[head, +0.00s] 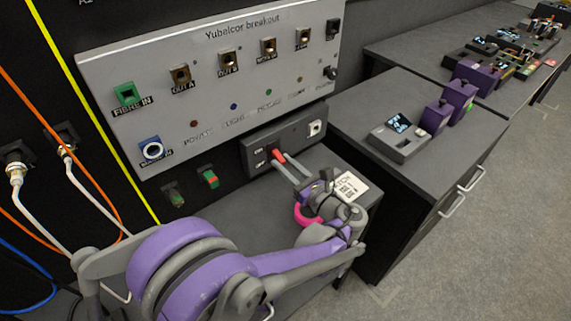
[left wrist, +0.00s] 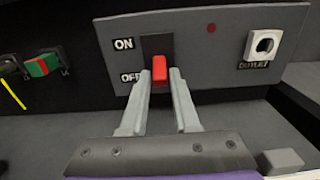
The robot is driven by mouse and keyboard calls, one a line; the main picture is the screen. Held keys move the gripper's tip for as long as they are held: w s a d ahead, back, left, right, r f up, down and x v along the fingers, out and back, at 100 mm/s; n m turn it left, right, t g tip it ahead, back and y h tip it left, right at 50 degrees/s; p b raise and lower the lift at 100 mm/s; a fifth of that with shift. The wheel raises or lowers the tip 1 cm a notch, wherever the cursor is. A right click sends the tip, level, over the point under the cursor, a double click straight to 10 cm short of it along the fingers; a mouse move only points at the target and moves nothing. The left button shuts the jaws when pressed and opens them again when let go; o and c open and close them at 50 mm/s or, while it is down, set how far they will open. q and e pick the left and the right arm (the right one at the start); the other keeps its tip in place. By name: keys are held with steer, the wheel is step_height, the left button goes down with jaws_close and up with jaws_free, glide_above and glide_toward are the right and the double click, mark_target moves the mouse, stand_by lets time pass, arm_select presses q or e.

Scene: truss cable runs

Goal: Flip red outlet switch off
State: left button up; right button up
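The red outlet switch (head: 279,156) sits on a dark grey panel (head: 300,140) at the foot of the large breakout panel. In the left wrist view the red switch (left wrist: 160,70) shows in the lower part of a black slot, nearly level with the OFF label (left wrist: 130,77). The ON label (left wrist: 123,44) is above. My left gripper (head: 281,160) reaches the switch from the front; its fingertips (left wrist: 159,74) stand on either side of it with little or no gap. I cannot tell whether they press on it. My right gripper is not in view.
A white outlet socket (left wrist: 263,45) is right of the switch. A red and green rocker (head: 209,178) is to the left. The breakout panel (head: 220,85) rises above. A bench (head: 355,125) with small devices stands right. Cables hang at far left.

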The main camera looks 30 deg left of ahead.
arm_select(q)
jaws_close()
steer(key=shift+w+f+y+b, duration=0.1)
steer(key=shift+f+y+b, duration=0.45)
steer(key=shift+b, duration=0.5)
steer(key=shift+a+r+t+y+b, duration=0.1)
steer(key=shift+t+y+b, duration=0.2)
steer(key=shift+y, duration=0.05)
steer(key=shift+r, duration=0.1)
steer(key=shift+o, duration=2.3)
jaws_free()
